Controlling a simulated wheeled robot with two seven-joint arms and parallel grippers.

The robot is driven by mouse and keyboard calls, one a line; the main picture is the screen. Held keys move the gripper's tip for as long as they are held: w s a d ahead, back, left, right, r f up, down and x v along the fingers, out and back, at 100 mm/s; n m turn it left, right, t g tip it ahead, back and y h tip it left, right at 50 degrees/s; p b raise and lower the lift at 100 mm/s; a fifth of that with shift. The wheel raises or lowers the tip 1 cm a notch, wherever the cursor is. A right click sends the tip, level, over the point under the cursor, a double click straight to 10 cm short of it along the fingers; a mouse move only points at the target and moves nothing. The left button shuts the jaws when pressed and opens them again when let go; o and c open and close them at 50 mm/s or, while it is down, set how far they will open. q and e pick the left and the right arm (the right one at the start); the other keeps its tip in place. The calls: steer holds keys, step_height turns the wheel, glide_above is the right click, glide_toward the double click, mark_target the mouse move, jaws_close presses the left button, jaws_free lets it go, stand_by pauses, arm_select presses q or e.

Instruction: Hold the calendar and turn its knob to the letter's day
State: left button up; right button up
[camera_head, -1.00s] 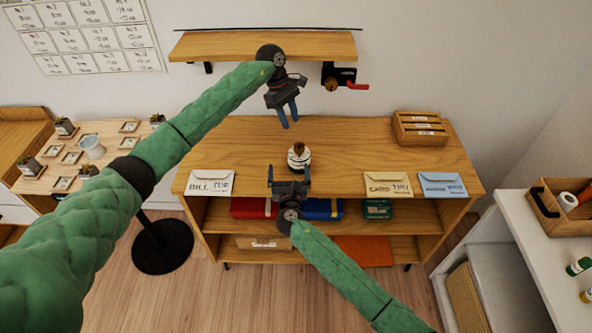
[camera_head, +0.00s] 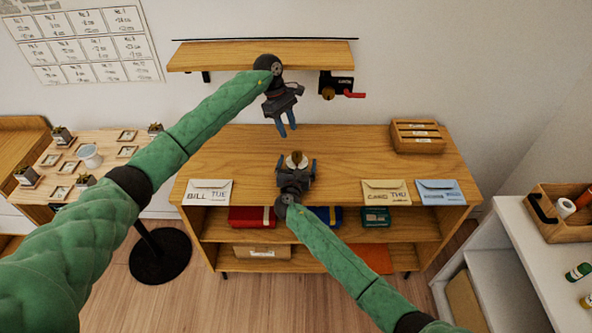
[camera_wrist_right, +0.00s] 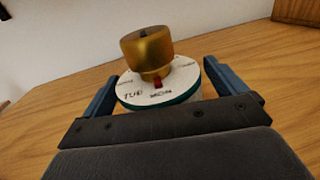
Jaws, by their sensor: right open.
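The calendar is a white round body (camera_wrist_right: 140,95) with a dark green band and a brass knob (camera_wrist_right: 147,50) on top. A red mark shows below the knob, with small day lettering around it that I cannot read surely. In the head view the calendar (camera_head: 296,159) stands upright on the wooden cabinet. My right gripper (camera_head: 296,166) is open, one finger on each side of the calendar; contact is not clear. My left gripper (camera_head: 287,125) hangs empty behind and above it, fingers apart. Letters lie along the front edge: BILL TUE (camera_head: 209,192), CARD THU (camera_head: 386,192) and a blue one (camera_head: 441,192).
A wall shelf (camera_head: 230,57) with a red-handled device (camera_head: 337,86) is close behind my left gripper. A wooden letter box (camera_head: 417,137) stands at the cabinet's back right. The cabinet top (camera_head: 240,155) is clear left of the calendar.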

steer(key=shift+w, duration=0.3)
steer(key=c, duration=1.3)
steer(key=shift+c, duration=0.4)
